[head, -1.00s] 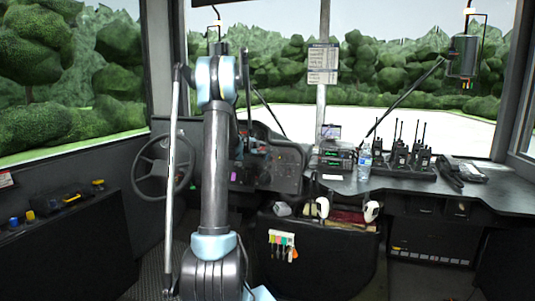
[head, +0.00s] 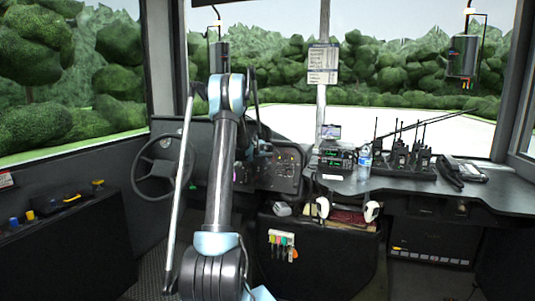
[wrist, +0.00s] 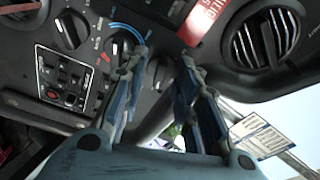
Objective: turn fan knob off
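In the wrist view, a dark dashboard panel carries several round black knobs. One knob (wrist: 122,42) has a blue arc around it and sits just beyond my gripper's left finger. A larger knob (wrist: 70,31) is to its left, and another knob (wrist: 160,73) lies between and beyond the fingers. I cannot read which one is the fan knob. My gripper (wrist: 166,62) is open, its two fingers apart with nothing between them. Its left fingertip overlaps the blue-arc knob in the picture; contact cannot be told. In the head view my arm partly hides the dashboard (head: 280,172).
A steering wheel (head: 160,166) is left of my arm. A round air vent (wrist: 262,38) and a red label (wrist: 205,20) are near the fingers. A bottle (head: 364,164) and radios (head: 402,158) stand on the right counter. A pole with a sign (head: 322,63) rises behind.

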